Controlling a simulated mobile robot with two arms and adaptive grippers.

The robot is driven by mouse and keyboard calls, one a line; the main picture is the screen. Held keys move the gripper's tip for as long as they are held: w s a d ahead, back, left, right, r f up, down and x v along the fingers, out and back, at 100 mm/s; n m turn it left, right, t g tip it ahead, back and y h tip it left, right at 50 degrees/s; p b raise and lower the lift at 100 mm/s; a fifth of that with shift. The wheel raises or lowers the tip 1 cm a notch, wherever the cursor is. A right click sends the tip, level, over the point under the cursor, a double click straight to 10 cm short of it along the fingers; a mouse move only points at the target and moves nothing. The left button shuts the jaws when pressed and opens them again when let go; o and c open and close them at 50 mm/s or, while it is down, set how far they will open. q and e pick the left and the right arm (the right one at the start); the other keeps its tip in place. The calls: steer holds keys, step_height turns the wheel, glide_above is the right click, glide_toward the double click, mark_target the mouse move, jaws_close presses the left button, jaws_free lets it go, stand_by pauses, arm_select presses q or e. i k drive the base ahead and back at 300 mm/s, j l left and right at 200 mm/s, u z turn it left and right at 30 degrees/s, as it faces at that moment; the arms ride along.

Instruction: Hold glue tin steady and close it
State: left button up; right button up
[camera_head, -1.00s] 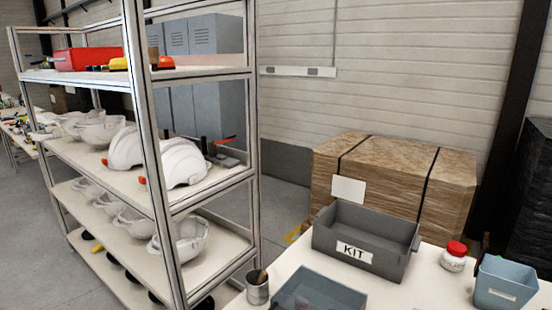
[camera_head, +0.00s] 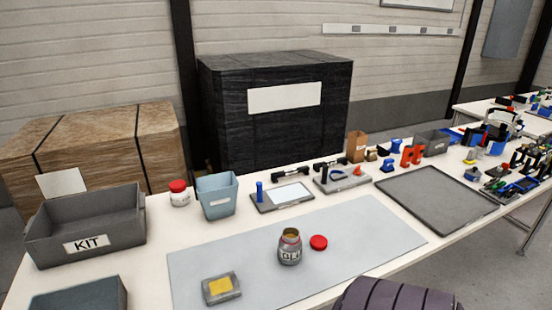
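The glue tin (camera_head: 290,247) stands upright and open on the pale grey mat (camera_head: 370,228), with a brownish inside and a label on its front. A red lid (camera_head: 319,242) lies flat on the mat just right of the tin, apart from it. Neither of my grippers shows in the head view. A dark rounded form at the bottom edge hides part of the table front.
A yellow-topped grey box (camera_head: 221,288) is on the mat's left. The KIT bin (camera_head: 90,228), a red-capped jar (camera_head: 179,193) and a blue bin (camera_head: 217,196) stand left. A dark tray (camera_head: 436,200) lies right. The mat's right part is clear.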

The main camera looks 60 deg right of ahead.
mark_target(291, 243)
steer(key=z, duration=1.9)
